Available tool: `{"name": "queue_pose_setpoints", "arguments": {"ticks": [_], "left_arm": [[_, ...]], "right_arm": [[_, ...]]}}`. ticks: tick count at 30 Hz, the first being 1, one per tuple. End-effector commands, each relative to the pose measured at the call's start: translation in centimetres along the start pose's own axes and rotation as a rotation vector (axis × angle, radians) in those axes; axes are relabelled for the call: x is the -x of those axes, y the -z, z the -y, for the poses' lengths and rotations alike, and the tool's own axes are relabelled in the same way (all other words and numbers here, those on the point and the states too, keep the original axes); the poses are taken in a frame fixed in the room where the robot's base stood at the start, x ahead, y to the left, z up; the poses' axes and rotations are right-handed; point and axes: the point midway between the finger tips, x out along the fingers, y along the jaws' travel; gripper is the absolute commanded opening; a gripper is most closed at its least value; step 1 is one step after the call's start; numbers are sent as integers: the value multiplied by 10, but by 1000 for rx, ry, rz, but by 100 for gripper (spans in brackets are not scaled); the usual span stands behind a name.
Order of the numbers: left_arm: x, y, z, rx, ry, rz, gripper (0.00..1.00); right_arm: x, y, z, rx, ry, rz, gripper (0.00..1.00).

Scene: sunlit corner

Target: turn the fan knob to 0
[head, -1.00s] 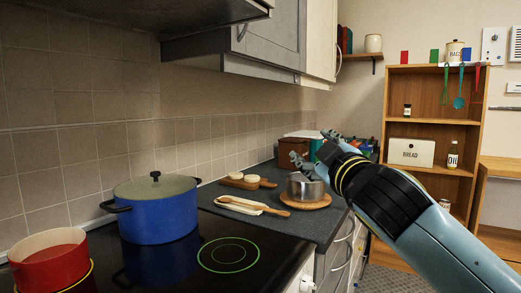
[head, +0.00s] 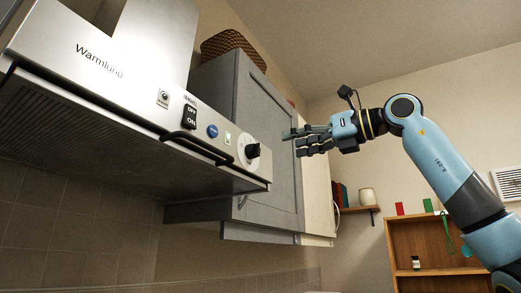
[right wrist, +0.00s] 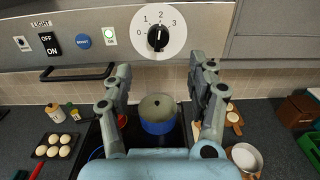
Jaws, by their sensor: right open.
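The fan knob (head: 252,151) is a black dial on a white round plate at the right end of the steel hood front. In the right wrist view the knob (right wrist: 158,38) shows at top centre, with 0 to 3 marked around it. Its pale mark points roughly up, towards the 2. My right gripper (head: 290,142) is open and empty, to the right of the knob and apart from it in the head view. In the right wrist view its fingers (right wrist: 161,72) spread below the knob, one to each side. My left gripper is not in view.
The hood (head: 110,75) carries on/off switches (head: 189,117), a blue button (head: 213,131) and a black handle bar (head: 195,147). A blue pot (right wrist: 158,115) stands on the hob below, and a baking tray (right wrist: 58,145) lies at left.

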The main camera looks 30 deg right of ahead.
Motion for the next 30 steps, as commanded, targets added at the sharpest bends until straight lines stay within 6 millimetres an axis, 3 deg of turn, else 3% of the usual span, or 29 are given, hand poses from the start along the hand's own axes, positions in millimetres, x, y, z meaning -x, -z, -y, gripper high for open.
{"name": "queue_pose_setpoints", "arguments": {"ticks": [9, 15, 27, 30], "left_arm": [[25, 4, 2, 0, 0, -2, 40], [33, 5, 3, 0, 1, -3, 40], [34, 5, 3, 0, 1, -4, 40], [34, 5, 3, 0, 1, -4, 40]], "right_arm": [[-62, -3, -3, -8, -9, 2, 58], [-91, -2, -3, -5, -8, 2, 58], [-100, 1, -2, -3, -6, 1, 58], [-100, 0, -2, -3, -6, 1, 46]]}}
